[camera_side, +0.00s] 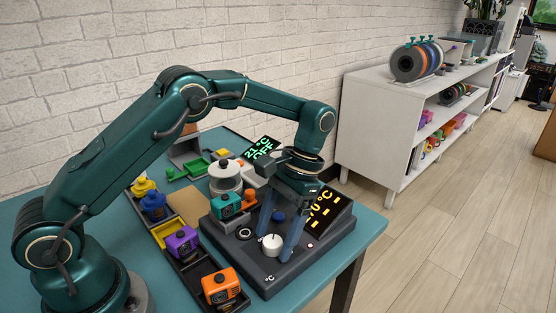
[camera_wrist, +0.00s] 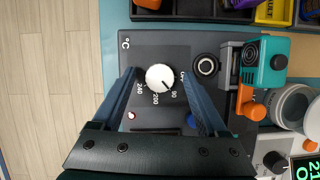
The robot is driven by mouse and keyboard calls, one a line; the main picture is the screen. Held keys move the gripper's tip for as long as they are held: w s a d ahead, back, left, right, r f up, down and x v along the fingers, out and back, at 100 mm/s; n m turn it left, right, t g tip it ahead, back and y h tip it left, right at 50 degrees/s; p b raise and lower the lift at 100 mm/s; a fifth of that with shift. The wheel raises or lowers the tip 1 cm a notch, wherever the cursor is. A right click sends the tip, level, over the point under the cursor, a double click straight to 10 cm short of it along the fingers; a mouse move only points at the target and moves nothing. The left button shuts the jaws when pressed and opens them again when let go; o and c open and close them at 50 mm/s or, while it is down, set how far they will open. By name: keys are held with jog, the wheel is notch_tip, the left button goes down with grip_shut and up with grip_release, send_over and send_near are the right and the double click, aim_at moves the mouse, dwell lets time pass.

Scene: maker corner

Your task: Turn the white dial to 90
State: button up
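The white dial (camera_side: 271,244) sits on the dark control panel (camera_side: 268,275) at its front; it also shows in the wrist view (camera_wrist: 160,77). Its dark pointer line slants to the lower right in the wrist view, toward a mark that looks like 90; 200 and 240 are also printed around it. My gripper (camera_side: 277,243) points down with one blue finger on each side of the dial. It is open, with small gaps between fingers and dial in the wrist view. The orange display (camera_side: 326,207) ends in "0 °C"; my gripper hides part of it.
A black round knob (camera_wrist: 206,66), a blue button (camera_wrist: 192,120) and a red light (camera_wrist: 131,115) sit near the dial. A teal block (camera_side: 225,206) and several coloured blocks in trays, including an orange one (camera_side: 221,286), stand to the left.

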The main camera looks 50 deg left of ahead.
jog(key=shift+r, duration=0.1)
jog(key=shift+v, duration=2.45)
jog(key=s+a+r+t, duration=0.1)
jog(key=s+r+t, duration=0.2)
jog(key=r, duration=0.4)
jog(key=s+a+r+t, duration=0.1)
jog(key=s+r+t, duration=0.15)
jog(key=r, duration=0.35)
jog(key=s+a+f+n+t, duration=0.1)
jog(key=s+f+t, duration=0.3)
jog(key=s, duration=0.5)
jog(key=shift+a+f+t, duration=0.35)
jog(key=shift+a+f, duration=0.05)
jog(key=shift+f, duration=0.65)
